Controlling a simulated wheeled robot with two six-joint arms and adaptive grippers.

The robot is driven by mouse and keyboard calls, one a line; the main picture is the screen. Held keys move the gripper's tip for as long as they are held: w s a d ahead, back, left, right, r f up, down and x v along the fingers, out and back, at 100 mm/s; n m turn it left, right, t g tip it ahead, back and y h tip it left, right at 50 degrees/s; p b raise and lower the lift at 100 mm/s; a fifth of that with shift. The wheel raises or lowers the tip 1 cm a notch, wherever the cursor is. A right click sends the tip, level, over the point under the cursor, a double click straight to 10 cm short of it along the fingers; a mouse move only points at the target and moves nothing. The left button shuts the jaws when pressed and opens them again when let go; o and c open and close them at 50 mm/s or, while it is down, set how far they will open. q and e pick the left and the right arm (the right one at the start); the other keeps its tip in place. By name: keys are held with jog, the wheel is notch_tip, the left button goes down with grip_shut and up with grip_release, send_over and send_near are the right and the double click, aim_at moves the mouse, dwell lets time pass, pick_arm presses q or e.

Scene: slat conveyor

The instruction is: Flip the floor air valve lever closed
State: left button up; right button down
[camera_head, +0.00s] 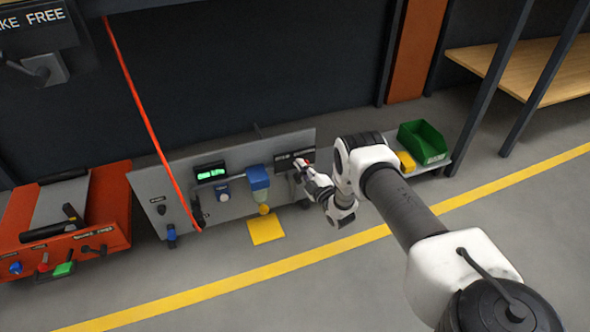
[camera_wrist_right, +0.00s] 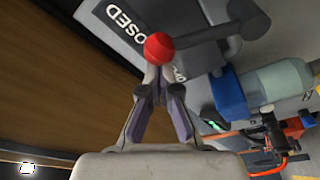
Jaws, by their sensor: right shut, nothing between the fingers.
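The air valve lever shows in the right wrist view as a dark arm (camera_wrist_right: 203,38) with a red ball knob (camera_wrist_right: 159,47) at its left end and a round hub at its right. In the head view my right gripper (camera_head: 306,172) is at the right end of the grey panel (camera_head: 237,207), by the red knob. My left gripper is out of view.
The panel carries a green-lit display (camera_head: 211,172) and a blue filter unit (camera_head: 258,178). A red hose (camera_head: 146,112) hangs in front of it. An orange cart (camera_head: 104,207) stands left, a green bin (camera_head: 423,142) right. The floor in front is clear, with a yellow line (camera_head: 262,264).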

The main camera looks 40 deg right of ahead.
jog(key=d+m, duration=0.2)
jog(key=m+b, duration=0.1)
jog(key=m, duration=0.1)
jog(key=shift+s+d+f+t+h, duration=0.3)
jog(key=shift+d+f+h, duration=0.05)
jog(key=shift+d+h, duration=0.05)
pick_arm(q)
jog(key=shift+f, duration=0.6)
pick_arm(e)
jog(key=shift+s+d+f, duration=0.1)
jog(key=shift+d, duration=0.3)
jog(key=shift+s+f, duration=0.1)
